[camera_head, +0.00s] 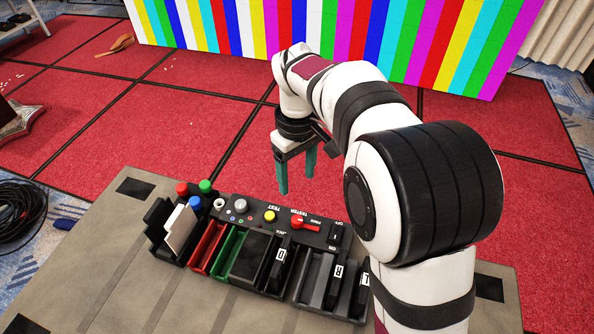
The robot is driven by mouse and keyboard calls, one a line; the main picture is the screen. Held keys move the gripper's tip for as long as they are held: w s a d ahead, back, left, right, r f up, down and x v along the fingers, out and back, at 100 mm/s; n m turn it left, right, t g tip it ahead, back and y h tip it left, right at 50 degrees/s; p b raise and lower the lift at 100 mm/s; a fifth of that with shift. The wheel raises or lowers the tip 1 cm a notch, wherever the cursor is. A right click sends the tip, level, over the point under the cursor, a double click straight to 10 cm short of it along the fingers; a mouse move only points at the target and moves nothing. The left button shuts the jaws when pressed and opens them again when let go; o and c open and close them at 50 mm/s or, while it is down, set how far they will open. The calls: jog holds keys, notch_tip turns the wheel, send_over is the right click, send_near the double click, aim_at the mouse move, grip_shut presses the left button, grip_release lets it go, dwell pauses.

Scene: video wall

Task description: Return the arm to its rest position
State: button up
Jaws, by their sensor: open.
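My arm comes in from the lower right and reaches toward the middle of the view. My gripper (297,178) hangs at its end with two green fingers pointing down. The fingers are apart with nothing between them. The gripper is above the far edge of the table, behind a dark panel (262,216) with buttons and a red switch. It appears clear of the panel.
The grey table (105,245) holds a rack with a red bin (207,246), a green bin (229,252) and black slots. Red, green and blue caps stand at the rack's left. A striped video wall (340,35) stands behind. Cables (22,215) lie on the floor at left.

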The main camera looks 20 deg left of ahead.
jog(key=shift+r, duration=0.5)
